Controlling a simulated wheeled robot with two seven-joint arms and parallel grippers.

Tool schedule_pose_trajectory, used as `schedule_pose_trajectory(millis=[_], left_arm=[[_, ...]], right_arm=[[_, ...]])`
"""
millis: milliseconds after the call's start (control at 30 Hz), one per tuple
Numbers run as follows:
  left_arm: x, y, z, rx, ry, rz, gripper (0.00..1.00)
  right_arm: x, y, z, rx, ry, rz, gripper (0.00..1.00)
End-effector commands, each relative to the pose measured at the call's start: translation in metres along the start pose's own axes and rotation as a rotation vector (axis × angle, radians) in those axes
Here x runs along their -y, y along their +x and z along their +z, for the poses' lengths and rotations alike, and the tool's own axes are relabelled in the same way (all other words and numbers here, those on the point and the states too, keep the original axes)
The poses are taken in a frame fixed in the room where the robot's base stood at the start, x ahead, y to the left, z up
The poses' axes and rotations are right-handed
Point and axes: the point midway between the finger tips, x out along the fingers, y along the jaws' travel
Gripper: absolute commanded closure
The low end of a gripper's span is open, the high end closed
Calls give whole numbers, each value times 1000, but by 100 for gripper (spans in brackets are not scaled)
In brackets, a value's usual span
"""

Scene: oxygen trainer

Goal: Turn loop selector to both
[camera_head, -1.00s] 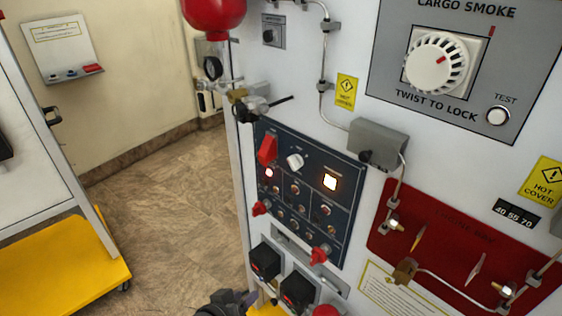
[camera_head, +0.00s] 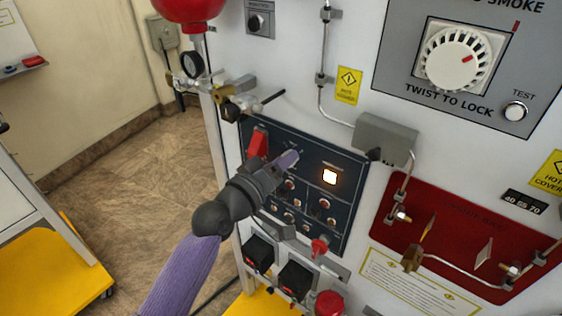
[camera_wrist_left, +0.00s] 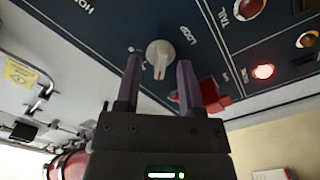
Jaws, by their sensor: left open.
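The loop selector is a round white-grey knob (camera_wrist_left: 160,54) with a red mark, beside the word LOOP on the dark blue panel (camera_head: 318,153). It shows in the left wrist view, between and beyond my fingertips; in the head view my gripper hides it. My left gripper (camera_head: 284,162) is at the panel in the head view, its purple fingers pointing at the knob's place. In the left wrist view its two fingers (camera_wrist_left: 159,68) are parted, one on each side of the knob in the picture. I cannot tell whether they touch it. My right gripper is not in view.
A red guarded switch (camera_head: 258,143) sits close left of the gripper in the head view. A valve with a black lever (camera_head: 240,104) juts out above. Red knobs (camera_head: 320,247) stick out below.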

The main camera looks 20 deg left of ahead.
Motion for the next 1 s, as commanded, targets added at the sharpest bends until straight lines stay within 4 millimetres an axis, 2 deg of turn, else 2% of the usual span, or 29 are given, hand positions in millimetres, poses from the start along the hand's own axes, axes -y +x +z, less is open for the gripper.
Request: schedule_pose_trajectory(millis=[133, 167, 367, 400, 767, 1000], left_arm=[[0, 0, 0, 0, 0, 0, 51], [0, 0, 0, 0, 0, 0, 55], [0, 0, 0, 0, 1, 0, 97], [0, 0, 0, 0, 1, -1, 100], [0, -1, 0, 0, 12, -1, 100], [0, -1, -1, 1, 113, -1, 100]], right_arm=[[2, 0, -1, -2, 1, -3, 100], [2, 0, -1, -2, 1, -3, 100], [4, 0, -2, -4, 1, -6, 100], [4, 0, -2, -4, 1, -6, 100], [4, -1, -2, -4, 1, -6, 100], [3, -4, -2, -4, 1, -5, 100]])
